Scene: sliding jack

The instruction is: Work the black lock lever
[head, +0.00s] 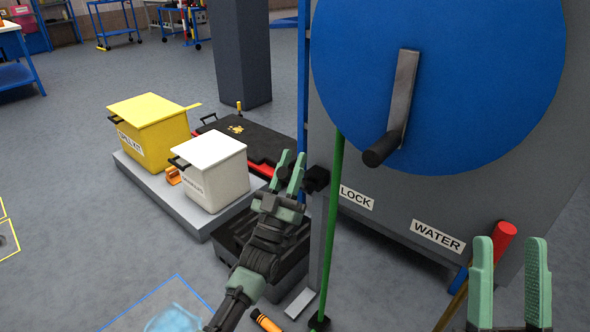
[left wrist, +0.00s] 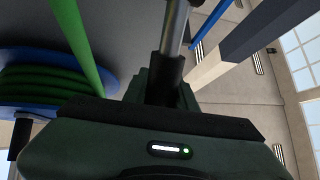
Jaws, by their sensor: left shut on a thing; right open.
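My left gripper (head: 289,170) is at the left edge of the grey cabinet, beside the LOCK label (head: 357,198). A black part (head: 316,179) shows right next to its fingers; I take it for the lock lever. In the left wrist view the lever's black grip (left wrist: 165,80) sits between the fingers, with a grey metal rod (left wrist: 175,28) running on from it. The left gripper is shut on it. In the head view the fingers hide part of the grip. My right gripper (head: 510,275) is open and empty at the lower right, in front of the cabinet.
A blue reel disc (head: 470,60) with a metal crank (head: 405,90) is on the cabinet (head: 430,190). A green hose (head: 333,230) hangs beside the left gripper. A red-ended lever (head: 503,236) is near the WATER label (head: 438,236). Yellow (head: 150,125) and white (head: 213,170) boxes stand left.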

